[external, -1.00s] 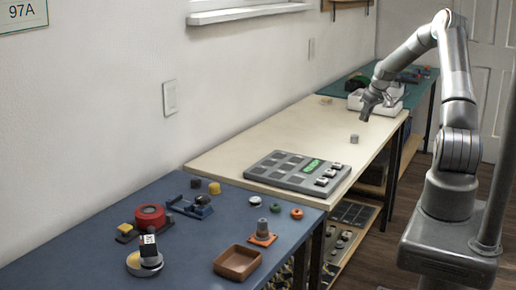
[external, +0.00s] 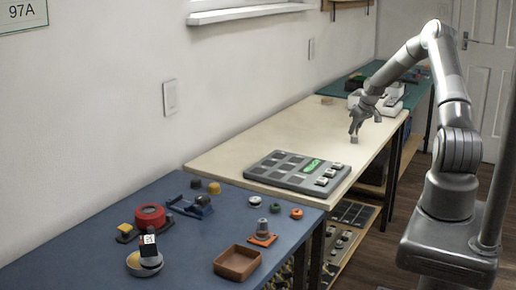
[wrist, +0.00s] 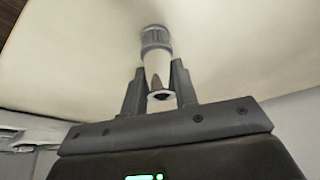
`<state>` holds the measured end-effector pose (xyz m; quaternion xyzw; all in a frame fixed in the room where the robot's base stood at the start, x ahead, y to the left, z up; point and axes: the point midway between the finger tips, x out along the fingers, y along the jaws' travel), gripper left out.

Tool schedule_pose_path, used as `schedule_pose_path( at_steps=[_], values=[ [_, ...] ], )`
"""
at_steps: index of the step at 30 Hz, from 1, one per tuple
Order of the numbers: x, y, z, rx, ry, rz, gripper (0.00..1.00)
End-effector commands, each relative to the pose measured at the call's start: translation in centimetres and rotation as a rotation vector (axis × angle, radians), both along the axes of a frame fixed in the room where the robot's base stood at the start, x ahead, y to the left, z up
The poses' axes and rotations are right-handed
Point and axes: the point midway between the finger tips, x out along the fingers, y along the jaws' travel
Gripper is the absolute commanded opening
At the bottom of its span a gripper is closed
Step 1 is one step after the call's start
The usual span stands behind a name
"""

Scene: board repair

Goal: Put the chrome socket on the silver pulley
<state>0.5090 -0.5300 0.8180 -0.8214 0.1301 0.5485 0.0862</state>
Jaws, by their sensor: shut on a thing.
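The chrome socket (wrist: 155,40), a grey cylinder with a ribbed end and a bright tapered body, is between the fingers of my gripper (wrist: 160,78) in the wrist view. My gripper is shut on it; the ribbed end reaches past the fingertips. In the external view my gripper (external: 354,130) is low over the cream table, with the small grey socket (external: 354,139) at its tips. I cannot tell for sure which part is the silver pulley; a round silver-rimmed disc (external: 136,268) on the near blue table carries a black and white cube.
A grey tray with square pads (external: 272,177) lies on the cream table (external: 240,143). The blue table (external: 80,235) holds a brown open box (external: 238,262), a red round part (external: 150,216), an orange base with a grey post (external: 262,240), a blue vise (external: 197,207) and small rings.

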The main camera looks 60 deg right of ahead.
Motion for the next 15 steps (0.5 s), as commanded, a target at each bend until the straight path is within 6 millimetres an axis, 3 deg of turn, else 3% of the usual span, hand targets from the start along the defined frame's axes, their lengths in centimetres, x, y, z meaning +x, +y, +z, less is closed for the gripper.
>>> schedule_pose_path(
  at_steps=[9,15],
  values=[
    [0.00,0.02,-0.06,0.000,0.000,0.000,0.48],
    [0.00,0.01,-0.01,0.000,0.000,0.000,0.48]
  ],
)
